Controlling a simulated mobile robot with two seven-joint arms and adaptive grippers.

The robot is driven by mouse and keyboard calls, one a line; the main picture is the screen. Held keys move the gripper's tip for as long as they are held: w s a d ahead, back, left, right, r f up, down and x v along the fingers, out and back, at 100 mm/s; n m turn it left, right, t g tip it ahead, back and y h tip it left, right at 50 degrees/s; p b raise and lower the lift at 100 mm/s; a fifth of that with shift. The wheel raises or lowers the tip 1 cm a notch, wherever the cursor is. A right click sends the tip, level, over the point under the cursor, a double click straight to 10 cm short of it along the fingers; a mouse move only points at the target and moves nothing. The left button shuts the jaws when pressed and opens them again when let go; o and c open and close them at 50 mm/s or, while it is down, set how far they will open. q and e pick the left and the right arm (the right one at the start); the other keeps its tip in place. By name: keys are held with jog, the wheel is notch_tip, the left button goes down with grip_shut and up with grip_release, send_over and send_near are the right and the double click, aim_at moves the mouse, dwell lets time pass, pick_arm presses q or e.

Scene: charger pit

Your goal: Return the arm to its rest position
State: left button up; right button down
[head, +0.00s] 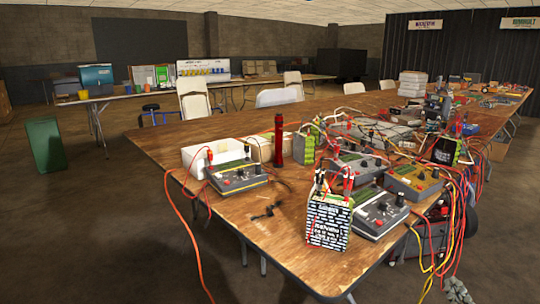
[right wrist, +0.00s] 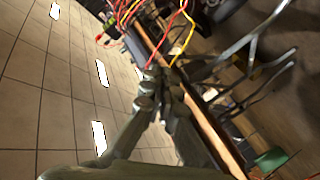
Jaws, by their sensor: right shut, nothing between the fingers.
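My right gripper (head: 457,291) shows at the bottom right edge of the head view, below and beside the table's right side. In the right wrist view its fingers (right wrist: 158,88) are together, with nothing between them. The wooden table (head: 210,235) carries chargers and battery packs. The nearest battery pack (head: 328,222), with black and white print, stands upright near the front edge, apart from my gripper. My left gripper is not in view.
Grey chargers (head: 375,213) and a red cylinder (head: 278,142) stand on the table. Red and yellow cables (head: 453,235) hang over its right side, close above my right gripper. A green bin (head: 45,145) stands on the floor at left. Open floor lies left of the table.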

jog(key=s+a+f+m+g, duration=0.2)
jog(key=s+f+g, duration=0.35)
jog(key=f, duration=0.75)
pick_arm(q)
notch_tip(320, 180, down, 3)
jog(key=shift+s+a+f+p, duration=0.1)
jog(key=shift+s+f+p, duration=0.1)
jog(key=shift+p, duration=0.15)
pick_arm(e)
jog(key=s+a+f+g+y, duration=0.3)
jog(key=s+a+f+g, duration=0.4)
jog(key=s+a+f, duration=0.3)
jog(key=s+f, duration=0.3)
jog(key=s, duration=0.2)
jog(key=shift+s+a+f+m+y, duration=0.15)
jog(key=shift+f+m+y, duration=0.15)
jog(key=shift+f, duration=0.05)
